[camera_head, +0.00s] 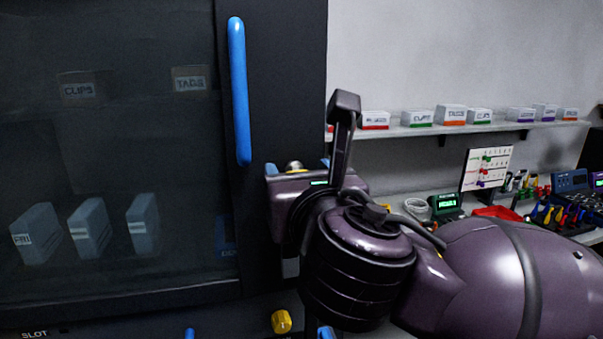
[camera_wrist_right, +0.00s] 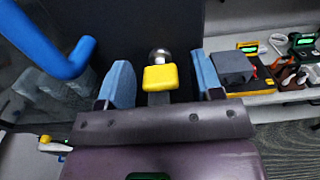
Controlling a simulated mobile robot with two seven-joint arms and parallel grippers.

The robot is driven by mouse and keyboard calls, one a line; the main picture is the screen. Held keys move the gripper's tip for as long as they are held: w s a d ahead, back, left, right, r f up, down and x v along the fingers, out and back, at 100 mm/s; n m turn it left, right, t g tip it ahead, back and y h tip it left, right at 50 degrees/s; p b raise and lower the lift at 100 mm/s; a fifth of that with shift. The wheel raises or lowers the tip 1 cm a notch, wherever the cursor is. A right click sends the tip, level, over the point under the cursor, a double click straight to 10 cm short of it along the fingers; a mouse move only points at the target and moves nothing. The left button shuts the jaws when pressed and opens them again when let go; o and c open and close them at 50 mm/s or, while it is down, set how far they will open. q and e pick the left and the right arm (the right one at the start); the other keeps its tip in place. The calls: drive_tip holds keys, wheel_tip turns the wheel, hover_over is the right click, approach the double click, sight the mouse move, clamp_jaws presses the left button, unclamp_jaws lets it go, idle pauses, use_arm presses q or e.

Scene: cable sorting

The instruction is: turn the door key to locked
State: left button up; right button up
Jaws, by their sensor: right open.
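The door key shows in the right wrist view as a yellow head (camera_wrist_right: 160,78) in front of a round silver lock (camera_wrist_right: 160,56) on the dark door frame. My right gripper (camera_wrist_right: 162,84) is open, with one blue-padded finger on each side of the key and gaps between. In the head view my right gripper (camera_head: 298,171) is at the frame, right of the blue door handle (camera_head: 239,92). There only the silver lock's top (camera_head: 294,165) shows; my gripper hides most of the key. My left gripper is not in view.
The glass door (camera_head: 110,150) is dark, with labelled boxes behind it. The handle also stands close left of my gripper in the wrist view (camera_wrist_right: 45,45). A yellow knob (camera_head: 281,321) sits below. A shelf (camera_head: 460,130) of small boxes and a cluttered bench lie right.

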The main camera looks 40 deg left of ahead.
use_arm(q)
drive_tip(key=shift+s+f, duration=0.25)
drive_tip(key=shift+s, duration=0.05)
use_arm(e)
drive_tip(key=shift+w, duration=0.1)
drive_tip(key=shift+c, duration=0.2)
drive_tip(key=c, duration=0.9)
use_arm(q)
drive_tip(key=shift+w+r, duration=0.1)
